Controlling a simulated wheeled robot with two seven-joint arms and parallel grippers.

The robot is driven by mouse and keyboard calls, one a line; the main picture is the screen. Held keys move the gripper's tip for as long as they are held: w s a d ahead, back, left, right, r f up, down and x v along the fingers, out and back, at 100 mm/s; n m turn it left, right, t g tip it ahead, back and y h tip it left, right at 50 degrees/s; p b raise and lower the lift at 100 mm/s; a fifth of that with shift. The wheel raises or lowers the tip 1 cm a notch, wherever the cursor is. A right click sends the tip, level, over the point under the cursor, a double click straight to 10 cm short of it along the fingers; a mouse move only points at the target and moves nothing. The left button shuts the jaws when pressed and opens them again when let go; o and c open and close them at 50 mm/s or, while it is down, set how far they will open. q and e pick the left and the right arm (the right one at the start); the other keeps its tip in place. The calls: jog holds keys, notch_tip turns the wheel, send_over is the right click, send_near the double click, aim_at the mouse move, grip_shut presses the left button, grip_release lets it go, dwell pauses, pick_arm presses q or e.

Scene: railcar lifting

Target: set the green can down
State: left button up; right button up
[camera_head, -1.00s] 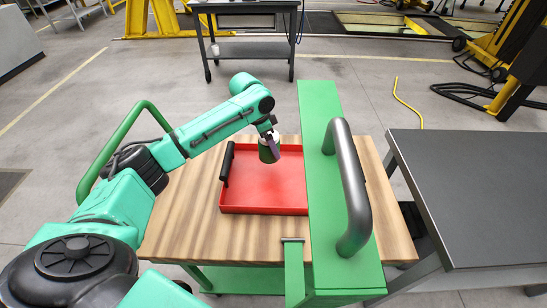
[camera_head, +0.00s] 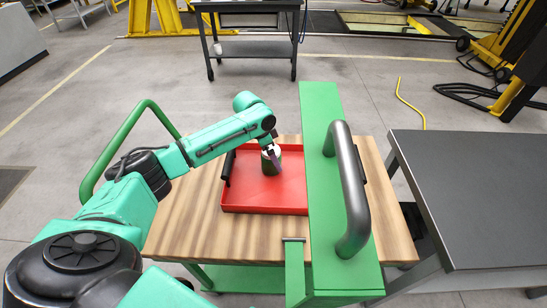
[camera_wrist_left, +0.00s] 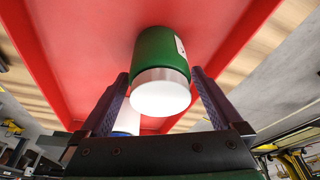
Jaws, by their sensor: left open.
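The green can (camera_head: 269,166) with a pale end stands in the red tray (camera_head: 265,207), near its far side. In the left wrist view the can (camera_wrist_left: 160,52) shows its green side and white end against the red tray floor. My left gripper (camera_head: 275,158) is at the can. In the wrist view its two dark fingers (camera_wrist_left: 160,105) are open, one on each side of the can, with gaps visible beside it. My right gripper is not in view.
The tray sits on a wooden cart top (camera_head: 190,215). A green beam with a grey handle (camera_head: 350,190) crosses over the tray's right side. A dark grey table (camera_head: 475,190) stands to the right. The tray floor in front of the can is clear.

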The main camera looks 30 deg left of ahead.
pick_arm(q)
jog(key=v, duration=1)
jog(key=shift+s+r, duration=0.1)
jog(key=shift+r, duration=0.2)
